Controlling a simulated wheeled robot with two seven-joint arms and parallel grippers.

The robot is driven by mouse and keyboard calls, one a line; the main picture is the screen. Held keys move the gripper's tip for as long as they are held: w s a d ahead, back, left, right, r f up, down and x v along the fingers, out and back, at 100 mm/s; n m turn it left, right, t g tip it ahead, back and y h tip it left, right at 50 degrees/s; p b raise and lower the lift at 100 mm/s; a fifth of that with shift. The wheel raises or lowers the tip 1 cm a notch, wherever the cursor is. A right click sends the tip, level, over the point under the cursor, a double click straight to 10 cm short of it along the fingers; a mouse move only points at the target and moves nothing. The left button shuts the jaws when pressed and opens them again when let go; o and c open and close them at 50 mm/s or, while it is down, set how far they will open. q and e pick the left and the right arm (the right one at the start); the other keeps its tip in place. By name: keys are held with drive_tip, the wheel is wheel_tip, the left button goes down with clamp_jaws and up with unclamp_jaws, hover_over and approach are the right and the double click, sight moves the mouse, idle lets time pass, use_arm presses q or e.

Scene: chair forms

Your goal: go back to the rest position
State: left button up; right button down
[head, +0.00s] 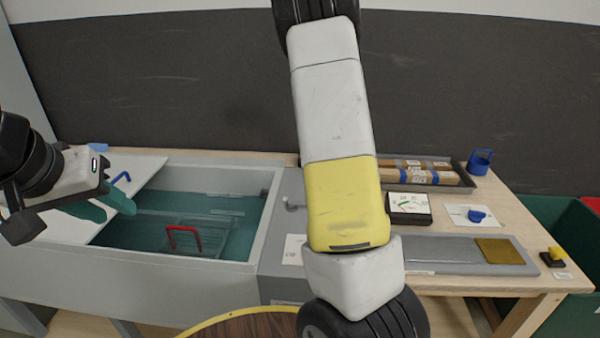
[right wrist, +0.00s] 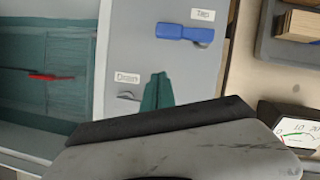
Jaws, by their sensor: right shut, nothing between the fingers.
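My left gripper (head: 118,212) is at the left of the head view, over the white board beside the teal basin. Its two teal fingers show a gap between them and hold nothing that I can see. My right arm crosses the middle of the head view, and its gripper is hidden there. In the right wrist view my right gripper (right wrist: 158,78) shows as teal fingers shut together with nothing between them. It is over the grey panel (right wrist: 140,52), between the "Drain" lever (right wrist: 128,96) and the blue "Tap" handle (right wrist: 184,32).
The basin (head: 274,200) holds a clear basket with a red handle (head: 184,236). A tray of wrapped packs (head: 415,172), a dial box (head: 409,207), a blue holder (head: 480,161) and a grey tray (head: 450,254) occupy the bench. A round wooden top (head: 245,327) stands in front.

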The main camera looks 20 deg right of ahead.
drive_tip(key=s+a+r+n+y, duration=0.4)
drive_tip(key=s+a+r+n, duration=1.1)
drive_tip(key=n, duration=0.4)
drive_tip(key=s+a+r+n+t, duration=0.1)
drive_tip(key=s+a+r+n, duration=0.1)
drive_tip(key=s+n, duration=0.5)
drive_tip(key=s+a+r+n+h, duration=0.1)
drive_tip(key=s+r+n, duration=0.2)
drive_tip(key=s+n, duration=0.4)
drive_tip(key=n, duration=0.4)
drive_tip(key=shift+a+n+t, duration=0.3)
drive_tip(key=shift+a+t, duration=0.05)
drive_tip(key=shift+t, duration=0.05)
